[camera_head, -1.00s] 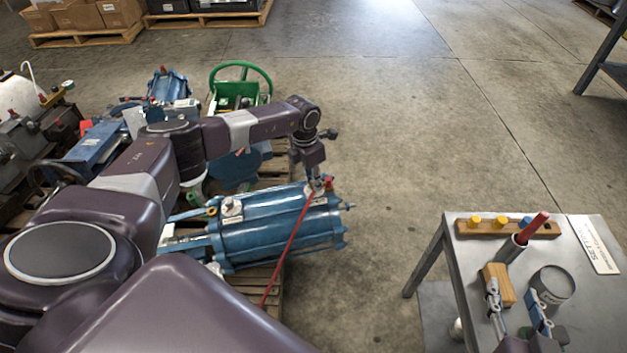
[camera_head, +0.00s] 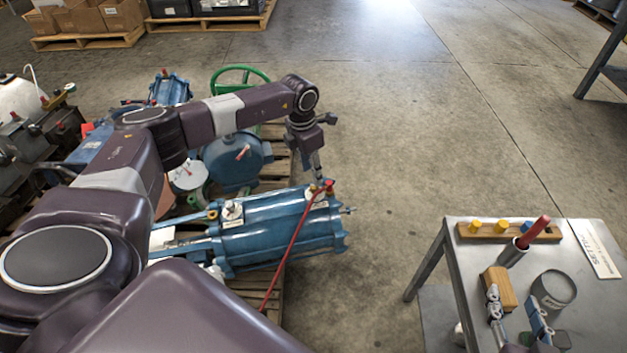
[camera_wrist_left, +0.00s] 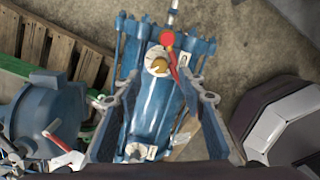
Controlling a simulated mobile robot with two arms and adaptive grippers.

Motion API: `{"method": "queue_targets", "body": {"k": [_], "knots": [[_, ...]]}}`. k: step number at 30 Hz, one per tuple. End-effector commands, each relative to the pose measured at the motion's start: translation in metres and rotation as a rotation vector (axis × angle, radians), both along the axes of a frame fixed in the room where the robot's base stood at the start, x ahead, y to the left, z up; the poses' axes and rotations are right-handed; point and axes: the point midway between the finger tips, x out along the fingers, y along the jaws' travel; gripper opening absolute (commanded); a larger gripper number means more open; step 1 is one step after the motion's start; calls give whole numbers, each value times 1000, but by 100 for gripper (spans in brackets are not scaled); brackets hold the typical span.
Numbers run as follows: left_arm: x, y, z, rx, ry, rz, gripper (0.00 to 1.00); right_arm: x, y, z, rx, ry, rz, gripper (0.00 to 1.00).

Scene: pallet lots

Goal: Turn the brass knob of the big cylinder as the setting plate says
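The big blue cylinder (camera_head: 275,230) lies on a pallet; it also shows in the left wrist view (camera_wrist_left: 158,105). In that view its brass knob (camera_wrist_left: 159,66) sits on a round white dial, beside a red fitting (camera_wrist_left: 167,39). My left gripper (camera_head: 319,178) is above the cylinder's right end, fingers pointing down. In the wrist view its fingers (camera_wrist_left: 157,98) are wide apart with nothing between them, and the knob shows beyond them. The setting plate (camera_head: 597,249) lies on the metal table, its text too small to read. My right gripper (camera_head: 517,308) is open over the table.
A red hose (camera_head: 289,245) runs from the cylinder's right end down past its front. The metal table (camera_head: 462,262) holds a wooden rack (camera_head: 480,235), a wooden block (camera_head: 499,287), a grey can (camera_head: 554,286) and a red-handled tool (camera_head: 535,230). Floor between pallet and table is clear.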

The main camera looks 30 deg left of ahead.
Motion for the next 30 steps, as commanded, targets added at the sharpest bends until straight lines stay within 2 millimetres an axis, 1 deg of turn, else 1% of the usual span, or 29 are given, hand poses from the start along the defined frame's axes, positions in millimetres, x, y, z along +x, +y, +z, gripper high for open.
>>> {"method": "queue_targets", "body": {"k": [1, 3, 6, 9, 14, 30], "knots": [[0, 1, 12, 0, -3, 0, 37, 0, 0, 0, 0, 0, 0, 40], [-3, 2, 25, 0, -2, 1, 37, 0, 0, 0, 0, 0, 0, 40], [-4, 2, 39, -1, -2, 0, 37, 0, 0, 0, 0, -1, 0, 40], [-6, 3, 48, 0, 0, 0, 37, 0, 0, 0, 0, -1, 0, 40], [-7, 3, 53, 0, 1, 1, 37, 0, 0, 0, 0, -1, 0, 40], [-7, 3, 53, 0, 1, 1, 37, 0, 0, 0, 0, 0, 0, 40]]}}
